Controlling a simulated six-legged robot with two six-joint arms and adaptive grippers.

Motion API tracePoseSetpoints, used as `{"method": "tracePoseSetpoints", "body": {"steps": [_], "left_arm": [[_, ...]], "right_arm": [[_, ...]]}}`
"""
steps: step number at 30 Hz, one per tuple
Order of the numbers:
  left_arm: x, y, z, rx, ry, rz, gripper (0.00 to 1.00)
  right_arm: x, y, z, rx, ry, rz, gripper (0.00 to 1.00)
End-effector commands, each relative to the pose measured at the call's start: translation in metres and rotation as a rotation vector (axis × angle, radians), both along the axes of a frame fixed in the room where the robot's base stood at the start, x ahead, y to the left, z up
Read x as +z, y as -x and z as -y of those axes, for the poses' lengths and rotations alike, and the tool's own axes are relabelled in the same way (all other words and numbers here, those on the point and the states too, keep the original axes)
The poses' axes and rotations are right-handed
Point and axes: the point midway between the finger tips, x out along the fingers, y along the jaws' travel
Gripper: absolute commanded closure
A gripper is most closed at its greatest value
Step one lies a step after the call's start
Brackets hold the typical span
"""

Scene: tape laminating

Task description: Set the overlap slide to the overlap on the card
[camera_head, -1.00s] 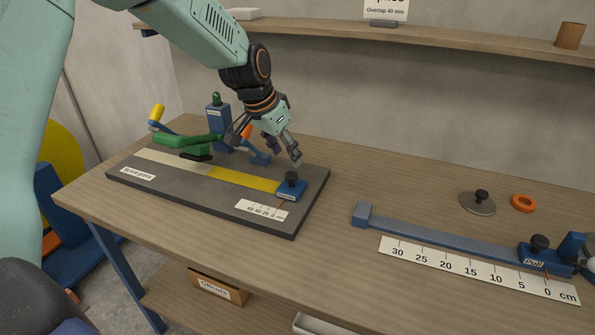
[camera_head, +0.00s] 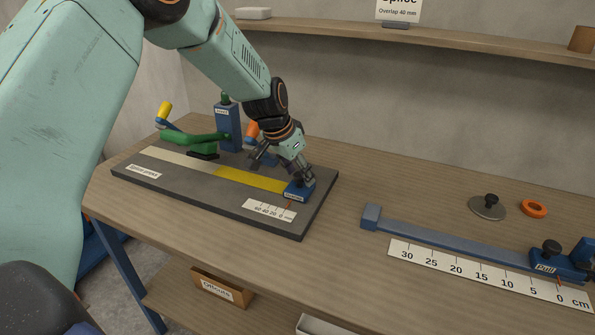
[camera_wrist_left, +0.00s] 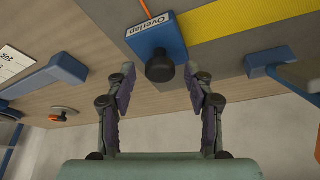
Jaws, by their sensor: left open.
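The overlap slide is a small blue block (camera_head: 293,194) with a black knob, at the right end of the yellow tape strip (camera_head: 245,181) on the grey splice press board (camera_head: 222,213). Its red pointer is near the 0 end of the white mm scale (camera_head: 268,210). My left gripper (camera_head: 306,180) is at the knob, partly hiding it. In the left wrist view the open fingers (camera_wrist_left: 160,85) stand either side of the black knob (camera_wrist_left: 160,67), with gaps showing. The card (camera_head: 397,10) on the shelf reads "Overlap 40 mm". My right gripper does not show.
A blue pull rail (camera_head: 450,240) with a cm scale lies to the right. A grey knobbed disc (camera_head: 487,207) and orange ring (camera_head: 533,208) lie behind it.

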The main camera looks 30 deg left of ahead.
Motion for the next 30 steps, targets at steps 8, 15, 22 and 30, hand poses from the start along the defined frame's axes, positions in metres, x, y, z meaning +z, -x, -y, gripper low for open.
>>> {"method": "tracePoseSetpoints", "body": {"steps": [8, 15, 22, 30], "left_arm": [[0.0, -0.0006, -0.0003, 0.001, 0.0, 0.0, 0.67], [0.0, -0.0003, -0.0002, 0.001, 0.001, -0.001, 0.87], [0.0002, -0.0006, 0.0001, 0.001, 0.0, 0.0, 1.0], [0.0004, -0.0009, -0.0003, 0.002, 0.0, 0.001, 1.0]], "right_arm": [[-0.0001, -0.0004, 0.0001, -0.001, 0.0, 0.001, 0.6], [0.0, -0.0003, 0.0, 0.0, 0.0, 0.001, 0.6], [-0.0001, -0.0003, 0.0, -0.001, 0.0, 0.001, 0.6], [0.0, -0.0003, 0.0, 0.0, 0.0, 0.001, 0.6]]}}
